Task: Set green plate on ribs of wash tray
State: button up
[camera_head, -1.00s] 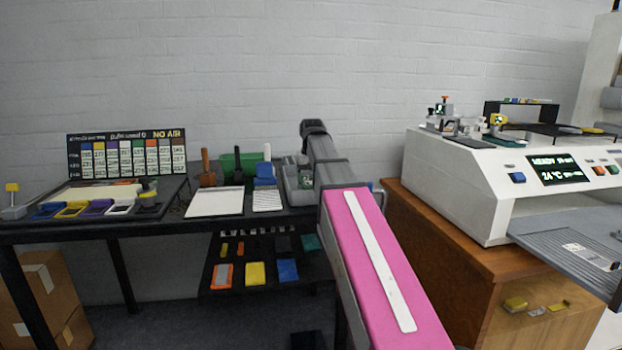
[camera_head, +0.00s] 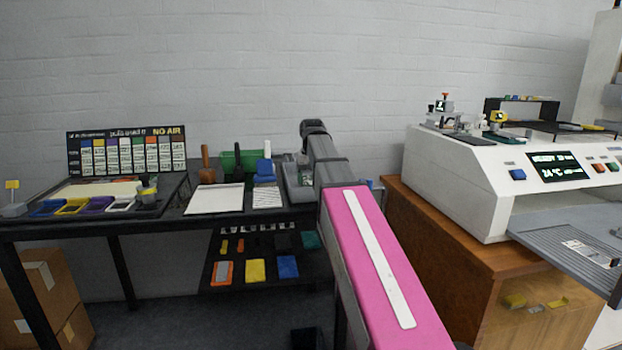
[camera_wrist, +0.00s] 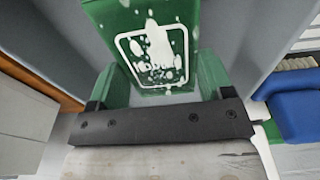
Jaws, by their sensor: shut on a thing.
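The green plate (camera_wrist: 150,45), with a white framed print and white specks, shows at the top middle of the wrist view. Grey walls of what looks like the wash tray (camera_wrist: 245,45) stand around the plate. In the head view this grey tray (camera_head: 293,193) is at the right end of the black table, partly hidden by my arm. I cannot see the ribs, nor whether the plate touches them.
A blue object (camera_wrist: 303,115) lies close beside the tray; it also shows in the head view (camera_head: 265,172). A white sheet (camera_head: 215,199) lies further left on the black table. A wooden cabinet (camera_head: 440,240) bearing a white machine (camera_head: 460,185) stands close on the right.

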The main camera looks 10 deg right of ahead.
jog(key=shift+f, duration=0.3)
dwell(0.5)
jog(key=o, duration=0.9)
jog(key=shift+r, duration=0.1)
jog(key=shift+s+r, duration=0.15)
jog(key=shift+r, duration=1.25)
jog(key=shift+o, duration=1.1)
jog(key=shift+r, duration=0.15)
